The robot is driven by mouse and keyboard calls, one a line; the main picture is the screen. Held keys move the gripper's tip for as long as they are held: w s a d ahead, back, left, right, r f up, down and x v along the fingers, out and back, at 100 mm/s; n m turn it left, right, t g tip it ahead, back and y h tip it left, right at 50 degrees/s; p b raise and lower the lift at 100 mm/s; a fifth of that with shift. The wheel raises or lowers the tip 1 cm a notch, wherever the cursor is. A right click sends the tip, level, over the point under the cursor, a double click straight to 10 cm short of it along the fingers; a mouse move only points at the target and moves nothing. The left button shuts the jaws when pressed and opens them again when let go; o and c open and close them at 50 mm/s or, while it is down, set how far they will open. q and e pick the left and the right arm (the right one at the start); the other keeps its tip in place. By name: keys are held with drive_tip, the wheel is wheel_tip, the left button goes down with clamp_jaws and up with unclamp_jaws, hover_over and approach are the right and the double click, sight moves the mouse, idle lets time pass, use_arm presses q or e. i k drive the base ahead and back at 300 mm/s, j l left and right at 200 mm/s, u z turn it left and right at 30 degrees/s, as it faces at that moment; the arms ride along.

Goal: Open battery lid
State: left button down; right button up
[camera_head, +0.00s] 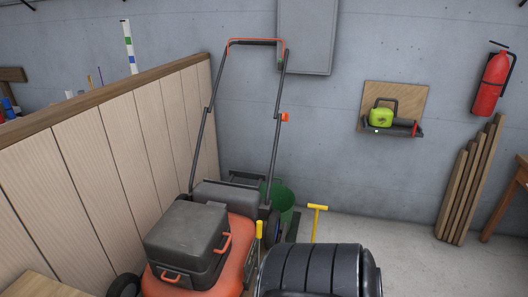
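A lawn mower with an orange body (238,262) stands beside the wooden panel wall at the lower left. A dark grey box-like cover (188,228) with orange handles sits on its top and looks closed. Behind it is a lower grey housing (226,195). I cannot tell for sure which of these parts is the battery lid, and no opening shows. The mower's dark push handle (254,42) rises at the back toward the concrete wall. The mower's front is cut off by the lower picture edge. Neither of my grippers is in view.
A black ribbed rounded object (312,268) fills the bottom centre, close to the mower's right side. Behind are a yellow T-handle (317,208) and a green bucket (283,200). Wooden planks (468,185) lean at right. Bare floor (405,255) shows at lower right.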

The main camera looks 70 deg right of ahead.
sight(189, 235)
drive_tip(key=l+z, duration=0.15)
drive_tip(key=z, duration=1.6)
drive_tip(key=l+z, duration=0.2)
drive_tip(key=z, duration=0.25)
